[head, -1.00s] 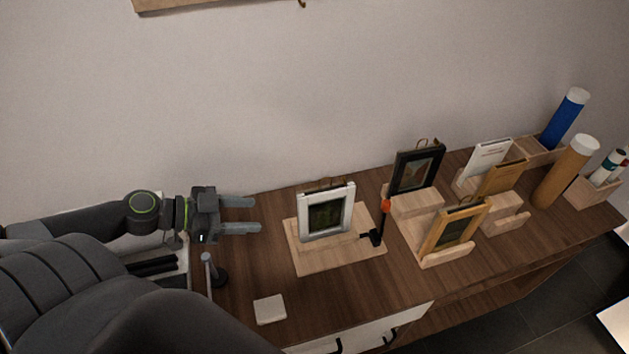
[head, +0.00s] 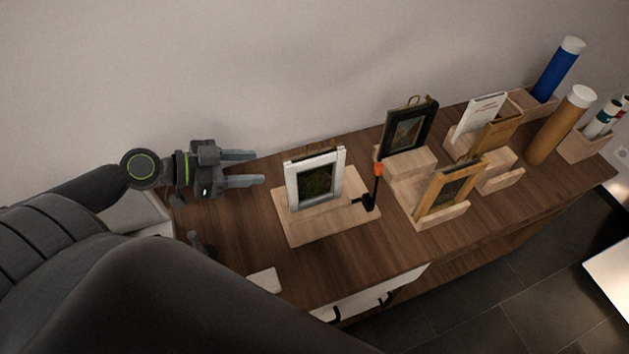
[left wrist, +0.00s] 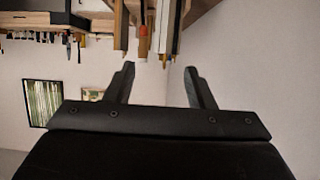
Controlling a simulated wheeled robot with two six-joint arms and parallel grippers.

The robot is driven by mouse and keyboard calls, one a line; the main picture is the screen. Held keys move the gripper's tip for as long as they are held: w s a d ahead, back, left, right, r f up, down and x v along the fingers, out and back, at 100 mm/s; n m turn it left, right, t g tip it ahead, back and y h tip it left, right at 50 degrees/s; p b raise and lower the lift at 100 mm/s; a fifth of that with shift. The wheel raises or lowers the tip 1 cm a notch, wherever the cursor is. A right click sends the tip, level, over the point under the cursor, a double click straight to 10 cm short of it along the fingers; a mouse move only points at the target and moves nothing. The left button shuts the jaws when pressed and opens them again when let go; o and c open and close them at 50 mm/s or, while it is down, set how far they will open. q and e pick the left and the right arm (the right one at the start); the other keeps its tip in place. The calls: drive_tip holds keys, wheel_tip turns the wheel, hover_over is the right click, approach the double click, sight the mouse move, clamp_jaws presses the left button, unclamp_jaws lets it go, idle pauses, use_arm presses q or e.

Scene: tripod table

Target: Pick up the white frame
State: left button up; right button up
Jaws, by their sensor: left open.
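The white frame (head: 292,184) stands upright, slightly leaning, on a pale wooden base board (head: 298,232) on the brown table. It holds a dark green picture. My left gripper (head: 258,168) is open and empty, just left of the white frame in the head view. Its two fingers point right toward the frame's left side, with a gap between. In the left wrist view the two fingers (left wrist: 160,85) are spread apart with nothing between them. I cannot make out the white frame for certain there. My right gripper is not in view.
A black post with an orange part (head: 378,170) stands right of the white frame. A black frame (head: 385,148) and a wooden frame (head: 430,195) stand further right on stands. A blue tube (head: 557,72) and a brown tube (head: 560,125) are at the far right. A wall runs behind.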

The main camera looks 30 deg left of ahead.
sight(288, 163)
use_arm(q)
drive_tip(key=x, duration=0.3)
drive_tip(key=shift+r+p, duration=0.1)
drive_tip(key=shift+p, duration=0.3)
drive_tip(key=shift+p+x, duration=0.85)
drive_tip(key=shift+x, duration=1.7)
drive_tip(key=shift+w+d+p, duration=0.3)
drive_tip(key=shift+w+p, duration=0.25)
drive_tip(key=shift+p, duration=0.1)
drive_tip(key=p+x, duration=0.1)
drive_tip(key=x, duration=0.2)
drive_tip(key=shift+w+p, duration=0.1)
drive_tip(key=shift+p, duration=0.25)
drive_tip(key=shift+w+d+f, duration=0.35)
drive_tip(key=shift+c, duration=0.3)
clamp_jaws()
